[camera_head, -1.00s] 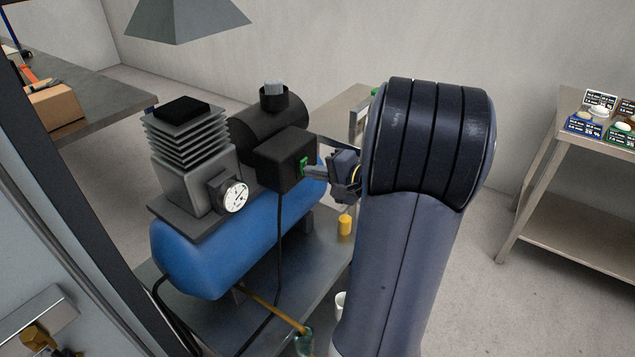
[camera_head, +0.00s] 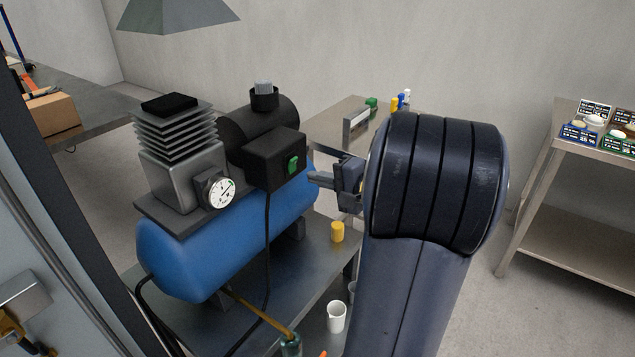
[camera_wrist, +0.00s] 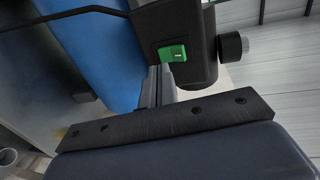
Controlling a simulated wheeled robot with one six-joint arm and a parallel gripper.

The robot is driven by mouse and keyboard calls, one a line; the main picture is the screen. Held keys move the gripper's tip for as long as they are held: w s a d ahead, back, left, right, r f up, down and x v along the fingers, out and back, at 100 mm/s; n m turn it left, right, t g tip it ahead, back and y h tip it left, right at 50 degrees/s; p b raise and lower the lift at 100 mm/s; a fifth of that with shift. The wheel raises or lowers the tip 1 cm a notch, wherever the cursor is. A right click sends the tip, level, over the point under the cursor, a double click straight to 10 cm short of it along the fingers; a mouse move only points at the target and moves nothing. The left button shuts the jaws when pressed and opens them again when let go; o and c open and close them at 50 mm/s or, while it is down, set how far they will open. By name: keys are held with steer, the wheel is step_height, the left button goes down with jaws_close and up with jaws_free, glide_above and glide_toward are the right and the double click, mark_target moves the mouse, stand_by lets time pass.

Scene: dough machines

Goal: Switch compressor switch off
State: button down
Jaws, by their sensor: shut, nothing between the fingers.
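The compressor has a blue tank (camera_head: 228,240) and a black switch box (camera_head: 272,160). The green compressor switch (camera_head: 293,164) is on the right face of the box. It also shows in the wrist view (camera_wrist: 172,53), lit green, just beyond my fingertips. My gripper (camera_head: 314,178) is shut and empty, to the right of the switch, with a visible gap in the head view. In the wrist view its closed fingers (camera_wrist: 160,72) point toward the switch's lower edge; whether they touch cannot be told there.
A pressure gauge (camera_head: 222,193) is on the compressor's front. A yellow cylinder (camera_head: 337,231) and a white cup (camera_head: 336,317) stand near the bench's right side. A table with small boxes (camera_head: 583,133) is at the right. Open floor lies between.

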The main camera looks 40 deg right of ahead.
steer(key=f+v, duration=0.1)
steer(key=v, duration=0.8)
steer(key=shift+s+d+f+b, duration=0.15)
steer(key=shift+s+f+b, duration=0.15)
steer(key=shift+s+f, duration=0.05)
steer(key=shift+w, duration=0.1)
